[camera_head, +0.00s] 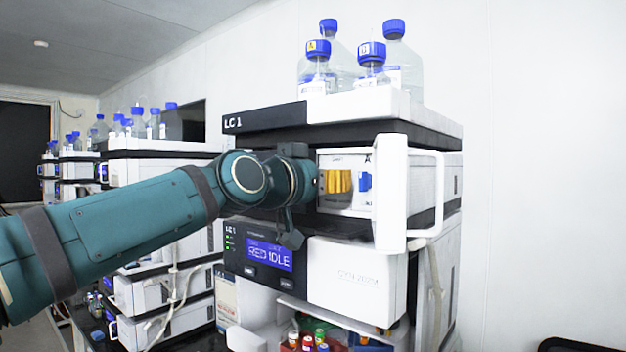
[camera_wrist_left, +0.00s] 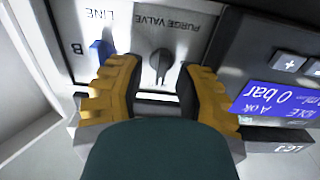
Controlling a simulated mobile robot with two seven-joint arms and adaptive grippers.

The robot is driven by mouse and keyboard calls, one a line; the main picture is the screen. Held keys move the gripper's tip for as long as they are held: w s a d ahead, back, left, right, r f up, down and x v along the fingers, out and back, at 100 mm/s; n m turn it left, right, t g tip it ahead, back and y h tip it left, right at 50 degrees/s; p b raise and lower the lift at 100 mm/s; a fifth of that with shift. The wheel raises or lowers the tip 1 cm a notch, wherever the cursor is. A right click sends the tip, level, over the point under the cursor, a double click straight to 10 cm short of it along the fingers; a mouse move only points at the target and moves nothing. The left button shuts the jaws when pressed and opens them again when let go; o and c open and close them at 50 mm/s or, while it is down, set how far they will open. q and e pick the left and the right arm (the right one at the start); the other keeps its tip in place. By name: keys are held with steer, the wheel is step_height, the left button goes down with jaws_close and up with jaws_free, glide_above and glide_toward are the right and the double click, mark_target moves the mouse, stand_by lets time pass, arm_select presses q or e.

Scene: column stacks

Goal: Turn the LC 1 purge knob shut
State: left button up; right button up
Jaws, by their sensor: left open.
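The purge knob (camera_wrist_left: 161,62) is a small dark knob on a pale panel marked PURGE VALVE, which appears upside down in the left wrist view. Its narrow grip looks roughly upright in that picture. My left gripper (camera_wrist_left: 158,77) is open, with one yellow finger on each side of the knob and a gap to it on both sides. In the head view the yellow fingers (camera_head: 338,181) are at the open bay of the LC 1 stack (camera_head: 265,118), and the knob is hidden there. My right gripper is not in view.
A white door (camera_head: 390,195) stands open just right of the bay. A blue part (camera_wrist_left: 100,50) marked B sits beside one finger; it also shows in the head view (camera_head: 365,181). A blue display (camera_head: 270,254) is below the bay. Bottles (camera_head: 318,75) stand on top.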

arm_select(q)
steer(key=v, duration=0.7)
steer(key=shift+s, duration=0.2)
steer(key=shift+a, duration=0.1)
stand_by(0.4)
